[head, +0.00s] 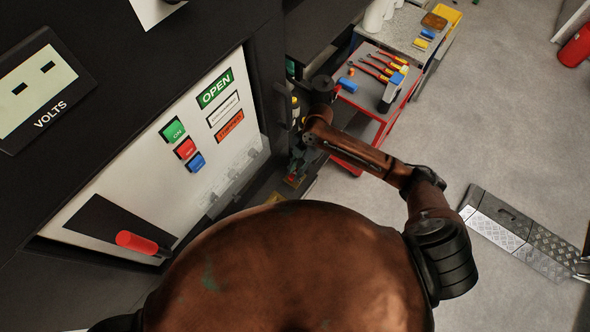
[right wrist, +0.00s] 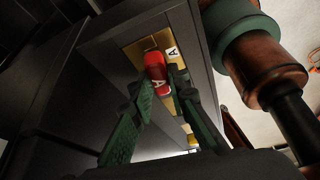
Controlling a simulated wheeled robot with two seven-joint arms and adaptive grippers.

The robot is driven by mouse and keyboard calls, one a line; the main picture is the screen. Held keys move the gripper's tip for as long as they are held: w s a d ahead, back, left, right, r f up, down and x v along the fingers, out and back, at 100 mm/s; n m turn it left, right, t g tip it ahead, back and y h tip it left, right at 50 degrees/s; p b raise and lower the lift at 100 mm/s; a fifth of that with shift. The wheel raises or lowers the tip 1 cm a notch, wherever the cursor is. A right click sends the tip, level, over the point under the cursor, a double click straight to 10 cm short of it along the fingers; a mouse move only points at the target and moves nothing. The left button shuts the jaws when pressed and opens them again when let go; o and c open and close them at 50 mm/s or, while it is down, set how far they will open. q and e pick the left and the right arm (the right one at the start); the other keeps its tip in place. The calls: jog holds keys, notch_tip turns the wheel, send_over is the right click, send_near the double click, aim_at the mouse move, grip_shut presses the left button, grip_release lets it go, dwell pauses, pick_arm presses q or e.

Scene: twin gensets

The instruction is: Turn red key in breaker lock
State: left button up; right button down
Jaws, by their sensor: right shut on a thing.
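The red key (right wrist: 155,68), marked with a white A, sits at a brass-coloured lock plate (right wrist: 134,54) on the dark cabinet in the right wrist view. A small white A label (right wrist: 172,51) is beside it. My right gripper (right wrist: 159,88) has its green fingers on both sides of the key and is shut on it. The key's shaft and the keyhole are hidden. In the head view my right gripper (head: 293,172) is small and partly dark beside the cabinet's right edge. My left gripper is out of view.
The breaker panel (head: 225,110) has an OPEN sign (head: 215,89), several coloured buttons and a red-handled lever (head: 137,242). A red tool cart (head: 375,132) stands close beyond my right arm. A metal ramp (head: 515,235) lies on the floor at right. Floor between them is clear.

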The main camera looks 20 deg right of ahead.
jog(key=m+p, duration=0.2)
jog(key=m+t+p, duration=0.1)
jog(key=m+p, duration=0.1)
jog(key=shift+s+r+y, duration=0.1)
jog(key=shift+r+y, duration=0.1)
jog(key=shift+y, duration=0.1)
jog(key=shift+f+m+t, duration=0.1)
jog(key=shift+m+t, duration=0.4)
jog(key=shift+m, duration=0.1)
jog(key=shift+f+m+t, duration=0.1)
jog(key=shift+m+t, duration=0.2)
jog(key=shift+m, duration=0.4)
jog(key=m+t, duration=0.1)
jog(key=m, duration=0.3)
jog(key=m+t+h, duration=0.1)
jog(key=m, duration=0.3)
jog(key=shift+a+t, duration=0.1)
jog(key=shift+t, duration=0.3)
jog(key=shift+m+t+h, duration=0.3)
jog(key=shift+m+h, duration=0.1)
jog(key=shift+m, duration=0.6)
jog(key=c, duration=1.8)
grip_release()
jog(key=shift+o, duration=0.2)
